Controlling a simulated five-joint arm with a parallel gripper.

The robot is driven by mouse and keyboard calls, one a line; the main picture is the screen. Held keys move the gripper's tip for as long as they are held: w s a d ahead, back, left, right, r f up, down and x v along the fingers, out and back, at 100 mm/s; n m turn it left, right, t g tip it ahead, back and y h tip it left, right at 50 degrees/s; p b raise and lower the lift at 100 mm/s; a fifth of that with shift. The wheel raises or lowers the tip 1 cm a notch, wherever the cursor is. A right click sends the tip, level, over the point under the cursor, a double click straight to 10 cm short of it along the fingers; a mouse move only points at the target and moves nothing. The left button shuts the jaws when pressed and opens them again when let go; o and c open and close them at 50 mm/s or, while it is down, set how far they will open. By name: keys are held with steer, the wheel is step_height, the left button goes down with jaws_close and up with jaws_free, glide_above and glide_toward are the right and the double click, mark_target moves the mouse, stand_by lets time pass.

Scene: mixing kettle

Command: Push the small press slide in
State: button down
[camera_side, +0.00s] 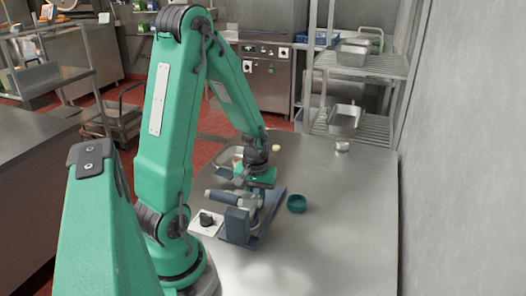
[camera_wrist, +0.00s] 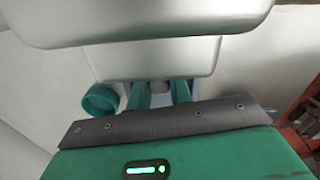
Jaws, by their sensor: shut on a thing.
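The small press (camera_side: 238,226) stands on the steel table, with a blue-grey base and upright block and a pale grey cylinder (camera_side: 222,197) lying across its top. My gripper (camera_side: 256,192) is low over the press, shut on what looks like its slide; the arm and press parts hide most of the contact. In the wrist view my two teal fingers (camera_wrist: 160,96) point away, with a small grey-blue part between them. Large smooth silver shapes (camera_wrist: 150,55) block the upper part of that view.
A white plate with a black knob (camera_side: 207,221) is at the press's left.

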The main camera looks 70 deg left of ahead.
steer(key=shift+s+d, duration=0.2)
steer(key=c, duration=1.3)
jaws_free()
steer(key=shift+w+a+r, duration=0.1)
steer(key=shift+r, duration=3.8)
